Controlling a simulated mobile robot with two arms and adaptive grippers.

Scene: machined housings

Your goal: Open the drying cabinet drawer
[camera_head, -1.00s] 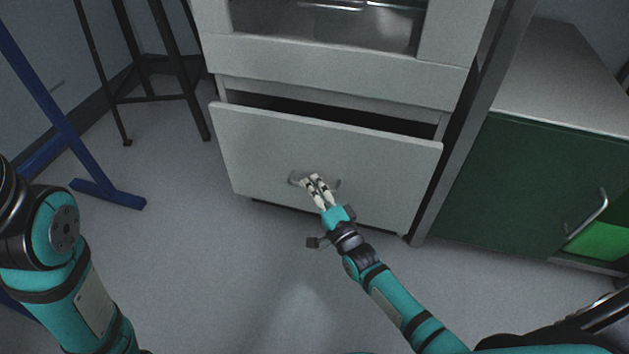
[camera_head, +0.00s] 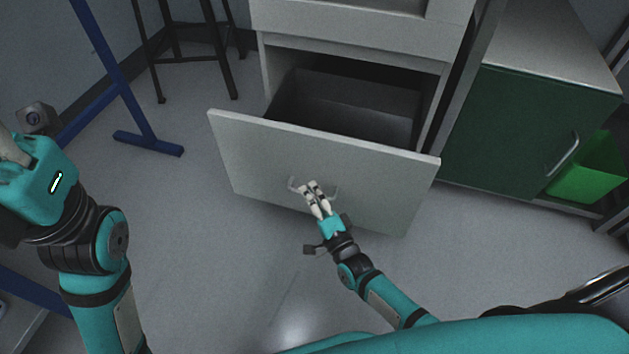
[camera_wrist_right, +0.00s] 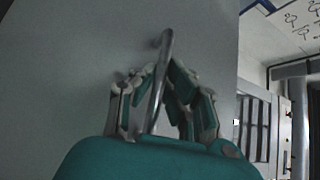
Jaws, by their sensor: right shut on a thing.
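The drying cabinet (camera_head: 345,32) stands at the top middle of the head view. Its bottom drawer (camera_head: 265,160) is pulled well out, and its dark, empty-looking inside shows behind the front panel. My right gripper (camera_head: 315,188) is shut on the drawer's metal bar handle (camera_head: 333,193). In the right wrist view, the handle (camera_wrist_right: 160,75) passes between the fingers of the right gripper (camera_wrist_right: 163,95). My left gripper (camera_head: 15,165) is at the left edge of the head view, away from the cabinet; its fingers are mostly out of frame.
A green cabinet (camera_head: 520,135) with a bright green bin (camera_head: 585,175) stands to the right. A dark stool (camera_head: 190,55) and a blue metal frame (camera_head: 125,90) stand to the left. The floor (camera_head: 230,260) in front of the drawer is clear.

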